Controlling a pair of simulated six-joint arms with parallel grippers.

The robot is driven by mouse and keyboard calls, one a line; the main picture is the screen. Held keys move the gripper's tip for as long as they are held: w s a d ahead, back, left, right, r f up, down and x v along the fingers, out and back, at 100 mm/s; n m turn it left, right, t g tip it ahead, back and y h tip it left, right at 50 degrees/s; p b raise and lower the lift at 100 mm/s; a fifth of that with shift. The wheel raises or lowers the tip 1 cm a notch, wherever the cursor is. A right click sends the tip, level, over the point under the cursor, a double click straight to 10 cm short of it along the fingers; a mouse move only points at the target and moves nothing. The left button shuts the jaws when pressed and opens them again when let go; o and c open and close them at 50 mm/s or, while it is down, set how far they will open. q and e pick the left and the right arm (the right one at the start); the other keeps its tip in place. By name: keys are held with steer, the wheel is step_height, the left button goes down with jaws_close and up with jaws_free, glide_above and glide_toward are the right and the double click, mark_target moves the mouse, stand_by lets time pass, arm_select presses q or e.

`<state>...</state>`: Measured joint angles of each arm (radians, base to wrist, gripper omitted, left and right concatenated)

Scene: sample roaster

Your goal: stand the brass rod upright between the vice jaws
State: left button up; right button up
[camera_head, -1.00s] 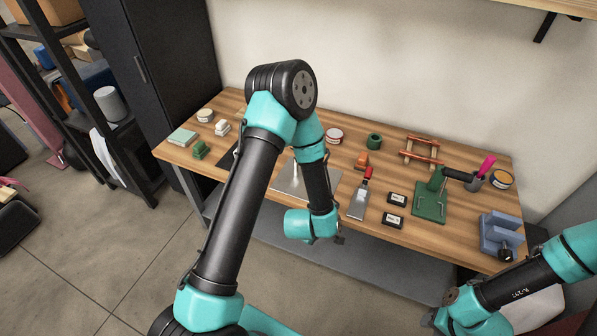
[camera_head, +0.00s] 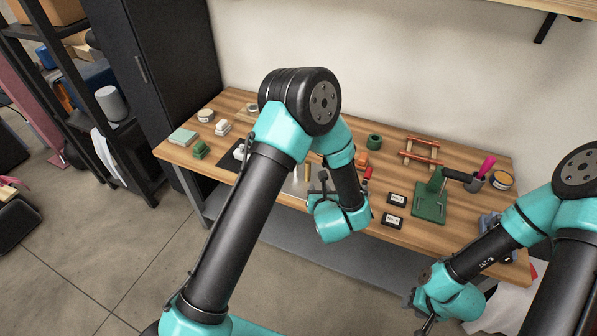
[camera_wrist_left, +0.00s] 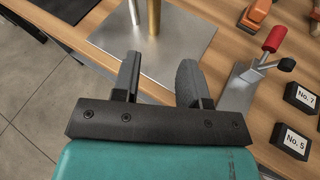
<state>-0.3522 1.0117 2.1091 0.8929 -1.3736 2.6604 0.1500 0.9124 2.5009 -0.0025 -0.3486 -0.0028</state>
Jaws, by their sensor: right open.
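The brass rod (camera_head: 307,171) stands upright on a steel plate (camera_head: 292,187). In the left wrist view the rod (camera_wrist_left: 154,16) rises from the plate (camera_wrist_left: 165,55), beside a thinner silver rod (camera_wrist_left: 134,12). My left gripper (camera_head: 321,185) is open and empty at the plate's front. In its wrist view the gripper (camera_wrist_left: 158,78) points toward the brass rod, which lies beyond the fingertips and between their lines. The blue vice (camera_head: 487,222) at the table's right end is mostly hidden behind my right arm; its jaws cannot be made out. My right gripper (camera_head: 424,322) is open, low in front of the table.
A red-handled toggle clamp (camera_wrist_left: 262,62) and black label blocks, No. 7 (camera_wrist_left: 300,97) and No. 5 (camera_wrist_left: 292,141), sit right of the plate. A green press (camera_head: 430,198), a copper-coloured rack (camera_head: 420,152) and a cup with a pink-handled tool (camera_head: 485,172) stand further right.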

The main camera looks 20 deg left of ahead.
mark_target(308, 164)
arm_select(q)
steer(key=shift+r+n+y, duration=0.4)
steer(key=shift+r+n, duration=0.2)
steer(key=shift+n, duration=0.5)
steer(key=x, duration=1.2)
steer(key=shift+a, duration=0.1)
steer(key=shift+r+x, duration=0.15)
steer(key=shift+x, duration=1.15)
steer(key=shift+r+x, duration=0.15)
steer(key=shift+x, duration=1.15)
steer(key=shift+w, duration=0.1)
jaws_close()
